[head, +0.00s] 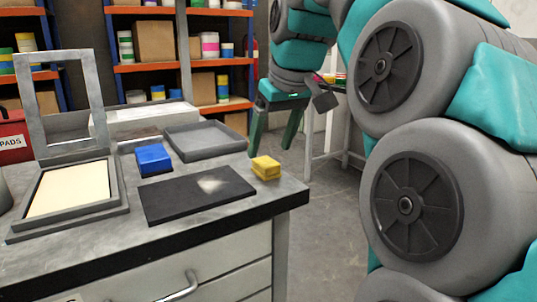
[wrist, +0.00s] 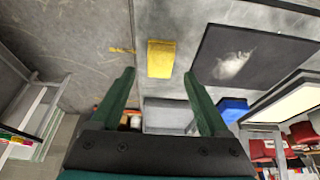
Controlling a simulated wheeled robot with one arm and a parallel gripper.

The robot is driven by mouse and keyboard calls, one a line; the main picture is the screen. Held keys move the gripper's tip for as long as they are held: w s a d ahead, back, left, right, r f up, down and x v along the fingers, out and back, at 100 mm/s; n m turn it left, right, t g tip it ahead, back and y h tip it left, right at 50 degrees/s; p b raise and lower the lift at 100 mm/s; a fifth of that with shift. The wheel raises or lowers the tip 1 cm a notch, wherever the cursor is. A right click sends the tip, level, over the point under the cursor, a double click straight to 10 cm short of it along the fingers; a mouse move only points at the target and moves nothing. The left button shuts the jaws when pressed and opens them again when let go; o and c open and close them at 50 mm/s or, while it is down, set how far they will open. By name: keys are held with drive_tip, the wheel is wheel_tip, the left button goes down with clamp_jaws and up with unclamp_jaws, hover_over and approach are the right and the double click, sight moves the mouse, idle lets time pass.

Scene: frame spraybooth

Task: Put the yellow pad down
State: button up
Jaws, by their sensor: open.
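The yellow pad (head: 265,168) lies at the right end of the grey workbench (head: 225,226), close to its edge. It looks like a small block, perhaps of two layers. My gripper (head: 272,147) is open with its fingers pointing down, above and beyond the pad in the head view. In the wrist view the pad (wrist: 161,58) shows past the gap between the open fingertips (wrist: 159,73). The fingers are apart from the pad and nothing is between them.
A black mat (head: 197,194) with a pale smudge lies left of the pad. A blue block (head: 153,159), a grey tray (head: 206,140) and a hinged frame (head: 72,190) with a cream panel stand on the bench. Shelves (head: 185,68) stand behind.

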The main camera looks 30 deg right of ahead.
drive_tip(key=shift+v, duration=1.6)
